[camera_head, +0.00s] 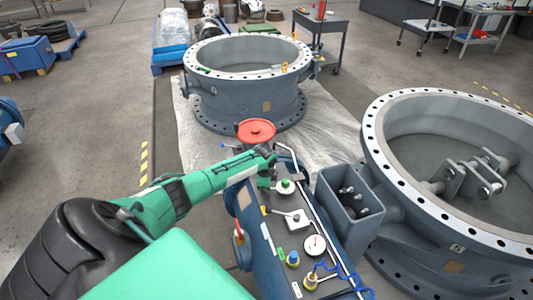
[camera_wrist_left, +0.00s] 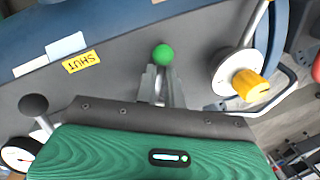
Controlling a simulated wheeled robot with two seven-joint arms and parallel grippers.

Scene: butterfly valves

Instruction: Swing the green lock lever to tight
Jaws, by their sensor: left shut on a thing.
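The green lock lever shows as a round green ball (camera_wrist_left: 162,55) in the left wrist view, above a grey panel (camera_wrist_left: 120,65). My left gripper (camera_wrist_left: 161,80) is shut on the lever, its two fingers at the ball's near side. The lever's shaft and pivot are largely hidden by the fingers. A yellow label (camera_wrist_left: 81,61) reading SHUT lies left of the ball. In the head view my green left arm reaches across to the far end of the control panel (camera_head: 272,232), where the jaws are too small to make out. My right gripper is not in view.
A yellow knob on a white disc (camera_wrist_left: 250,85) stands right of the fingers. A black-knobbed lever (camera_wrist_left: 34,106) and a gauge (camera_wrist_left: 18,158) are at lower left.

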